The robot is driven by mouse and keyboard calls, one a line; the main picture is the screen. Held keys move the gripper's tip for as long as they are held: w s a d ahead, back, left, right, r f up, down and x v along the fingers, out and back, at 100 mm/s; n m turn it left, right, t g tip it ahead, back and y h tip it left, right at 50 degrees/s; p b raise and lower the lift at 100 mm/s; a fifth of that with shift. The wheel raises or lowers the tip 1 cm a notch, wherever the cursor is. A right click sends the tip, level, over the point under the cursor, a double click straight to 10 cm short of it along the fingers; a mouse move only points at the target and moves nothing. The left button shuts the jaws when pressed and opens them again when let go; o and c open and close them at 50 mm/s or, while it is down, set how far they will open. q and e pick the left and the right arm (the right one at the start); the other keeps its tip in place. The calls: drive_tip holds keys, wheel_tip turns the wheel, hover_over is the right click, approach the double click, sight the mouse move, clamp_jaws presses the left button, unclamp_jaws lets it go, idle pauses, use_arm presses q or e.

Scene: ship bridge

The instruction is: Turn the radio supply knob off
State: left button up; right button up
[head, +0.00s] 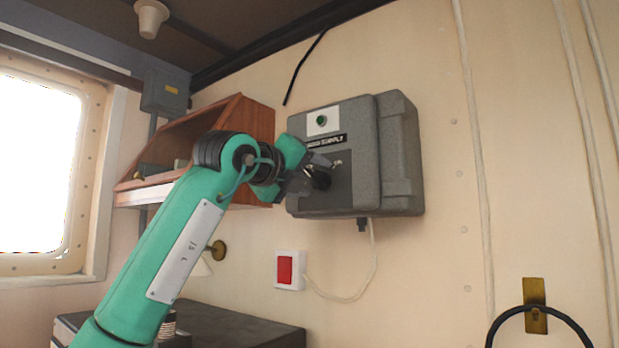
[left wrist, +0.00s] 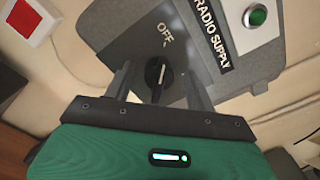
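The radio supply box (head: 365,135) is a grey unit on the wall, with a black name label and a green round indicator (head: 322,120). Its black knob (left wrist: 156,78) has a white pointer line and sits below the word OFF in the left wrist view. I cannot tell exactly which mark the pointer meets. My left gripper (head: 312,182) is at the front of the box, over the knob area. In the left wrist view its fingers (left wrist: 159,82) stand open on either side of the knob, with gaps visible. My right gripper is not in view.
A red switch (head: 285,268) in a white frame is on the wall below the box, with a pale cable beside it. A wooden shelf (head: 240,112) is close on the left, behind my arm. The wall right of the box is mostly clear.

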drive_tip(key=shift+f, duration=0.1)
use_arm(q)
drive_tip(key=shift+s+a+f, duration=0.1)
drive_tip(key=shift+s+a, duration=0.1)
drive_tip(key=shift+s, duration=0.1)
drive_tip(key=b+v, duration=0.2)
drive_tip(key=v, duration=0.2)
drive_tip(key=shift+s+a+f, duration=0.1)
drive_tip(key=shift+s+a, duration=0.1)
drive_tip(key=shift+s, duration=0.05)
drive_tip(key=b, duration=0.2)
approach(310, 179)
drive_tip(key=shift+v, duration=2.15)
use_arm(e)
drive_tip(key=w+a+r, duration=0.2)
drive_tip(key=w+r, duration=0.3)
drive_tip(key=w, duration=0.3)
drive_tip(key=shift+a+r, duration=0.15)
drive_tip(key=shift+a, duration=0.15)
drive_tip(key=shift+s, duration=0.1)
